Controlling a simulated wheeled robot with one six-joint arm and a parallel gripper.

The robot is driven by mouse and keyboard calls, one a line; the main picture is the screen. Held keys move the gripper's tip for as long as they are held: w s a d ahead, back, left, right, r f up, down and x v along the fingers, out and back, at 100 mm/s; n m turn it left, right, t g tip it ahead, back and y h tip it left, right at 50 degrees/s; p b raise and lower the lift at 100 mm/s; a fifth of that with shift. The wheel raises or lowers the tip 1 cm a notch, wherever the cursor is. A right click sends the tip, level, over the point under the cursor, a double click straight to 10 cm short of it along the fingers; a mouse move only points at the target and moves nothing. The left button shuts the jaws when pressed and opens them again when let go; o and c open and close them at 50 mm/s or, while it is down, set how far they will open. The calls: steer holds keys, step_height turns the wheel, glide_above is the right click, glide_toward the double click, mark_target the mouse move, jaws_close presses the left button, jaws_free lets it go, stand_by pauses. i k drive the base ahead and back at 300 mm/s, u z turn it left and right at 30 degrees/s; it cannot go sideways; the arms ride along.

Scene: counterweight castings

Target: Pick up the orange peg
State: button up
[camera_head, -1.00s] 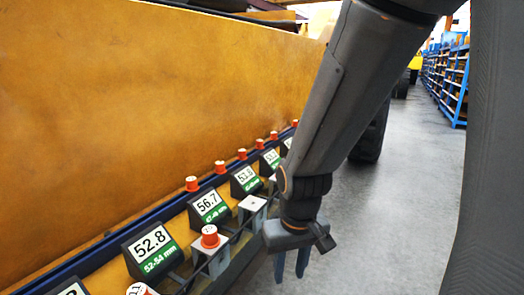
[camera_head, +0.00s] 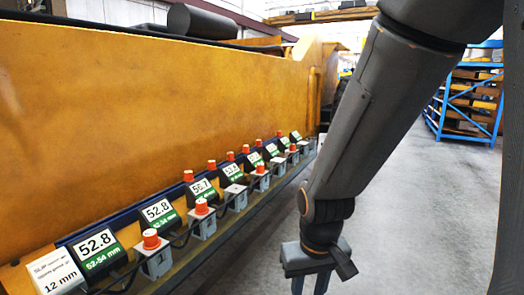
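Several orange pegs stand along a ledge in the head view. The nearest orange peg (camera_head: 151,240) is upright on a grey block at the lower left. Another orange peg (camera_head: 201,207) is upright on the block behind it, and a third peg (camera_head: 261,170) is farther along. More pegs, such as one peg (camera_head: 188,176), stand behind the displays. My gripper (camera_head: 310,285) hangs at the lower right, to the right of the ledge and apart from all pegs. Its two fingers point down with an empty gap between them. Their tips are at the picture's bottom edge.
Black gauge displays (camera_head: 159,212) with numbers line the ledge, with a dark cable in front. A white "12 mm" block (camera_head: 56,274) stands at the near end. A large yellow wall (camera_head: 120,120) rises behind. Blue shelving (camera_head: 465,105) stands right; grey floor (camera_head: 400,215) is open.

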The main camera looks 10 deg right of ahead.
mark_target(245, 147)
steer(key=z, duration=0.75)
steer(key=i, duration=0.9)
steer(key=z, duration=0.75)
steer(key=i, duration=1)
steer(key=u, duration=0.8)
steer(key=i, duration=0.8)
steer(key=u, duration=0.85)
